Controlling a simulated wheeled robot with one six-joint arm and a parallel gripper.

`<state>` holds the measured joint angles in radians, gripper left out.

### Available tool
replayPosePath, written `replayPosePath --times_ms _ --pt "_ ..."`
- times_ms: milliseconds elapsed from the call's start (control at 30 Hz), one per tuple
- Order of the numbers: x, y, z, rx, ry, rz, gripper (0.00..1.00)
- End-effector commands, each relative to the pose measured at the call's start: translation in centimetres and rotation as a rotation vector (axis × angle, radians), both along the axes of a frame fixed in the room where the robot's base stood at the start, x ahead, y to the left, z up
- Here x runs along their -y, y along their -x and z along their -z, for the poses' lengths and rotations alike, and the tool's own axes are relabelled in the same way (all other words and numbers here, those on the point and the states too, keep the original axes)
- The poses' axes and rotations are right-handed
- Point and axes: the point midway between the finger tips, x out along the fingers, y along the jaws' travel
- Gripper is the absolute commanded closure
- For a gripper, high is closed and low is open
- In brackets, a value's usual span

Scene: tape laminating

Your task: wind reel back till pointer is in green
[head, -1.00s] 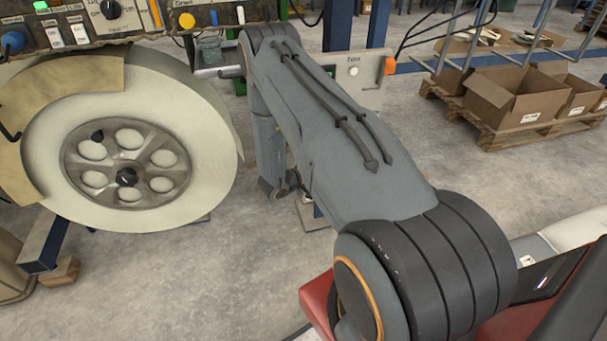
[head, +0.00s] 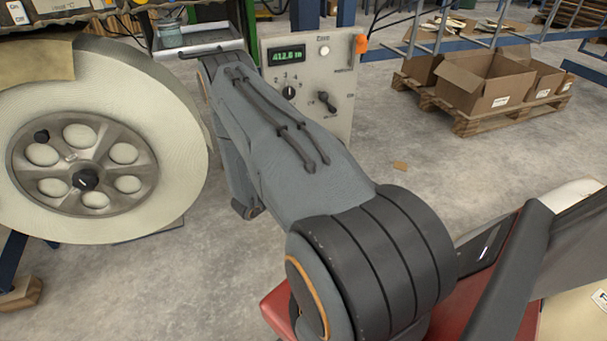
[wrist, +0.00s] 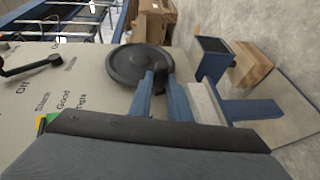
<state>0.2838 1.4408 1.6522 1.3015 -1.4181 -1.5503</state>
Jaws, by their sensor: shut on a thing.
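The large reel (head: 175,150) of cream tape stands at the left of the head view. My gripper is hidden behind my arm in the head view. In the wrist view my gripper (wrist: 160,82) is shut on a small dark knob at the edge of a dark round handwheel (wrist: 130,64). Beside it is a pale panel (wrist: 85,85) lettered "Slack", "Good" and "Tight". A green and yellow scale edge (wrist: 44,121) shows above my gripper's body; the pointer is not visible.
A control box (head: 340,75) with a lit green display (head: 286,57) stands behind my arm, with an orange button (head: 360,43) at its corner. A pallet (head: 480,118) with cardboard boxes (head: 490,90) stands at the back right.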

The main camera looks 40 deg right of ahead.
Motion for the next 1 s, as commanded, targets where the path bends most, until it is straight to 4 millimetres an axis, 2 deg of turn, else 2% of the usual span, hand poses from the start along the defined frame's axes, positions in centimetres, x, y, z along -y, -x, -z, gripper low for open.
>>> replayPosePath --times_ms 33,533,567,667,1000 --pt "-0.07 0.24 0.57 -0.003 -0.008 0.001 1.0" --pt "-0.26 0.52 0.91 -0.008 -0.011 0.002 1.0" --pt "-0.27 0.53 0.92 -0.009 -0.011 0.002 0.81" --pt "-0.26 0.52 0.89 -0.009 -0.01 0.002 0.64" --pt "-0.13 0.4 0.45 -0.006 -0.008 0.003 0.64"
